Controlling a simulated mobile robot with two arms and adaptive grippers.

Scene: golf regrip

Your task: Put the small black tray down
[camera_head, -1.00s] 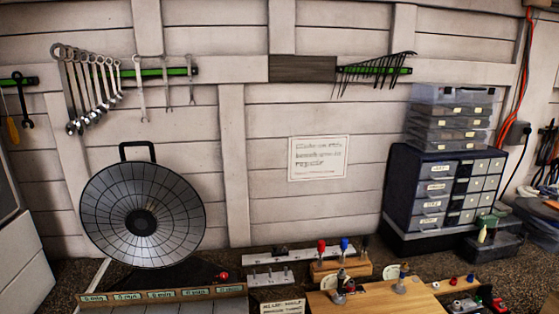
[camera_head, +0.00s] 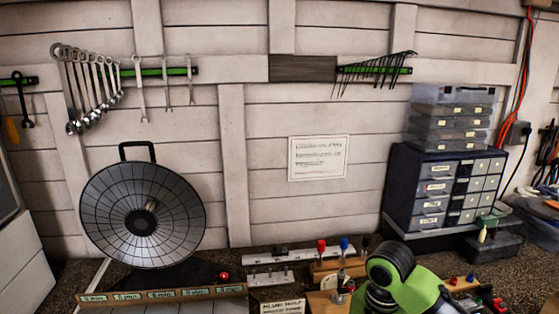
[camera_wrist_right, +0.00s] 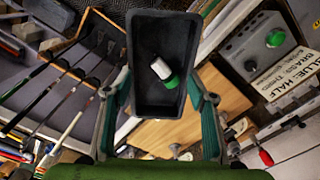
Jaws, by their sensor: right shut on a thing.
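The small black tray (camera_wrist_right: 157,30) is in the right wrist view, held between the two fingers of my right gripper (camera_wrist_right: 158,90). The gripper is shut on the tray's long sides. A small white and green bottle-like item (camera_wrist_right: 160,70) lies inside the tray. Below the tray in that view are wooden boards and a bench with several tools. The tray and my right gripper do not show in the head view, where only a green and black part of my arm shows at the lower right. My left gripper is not in view.
Golf clubs (camera_wrist_right: 65,85) lie at the left in the right wrist view. Little free room shows.

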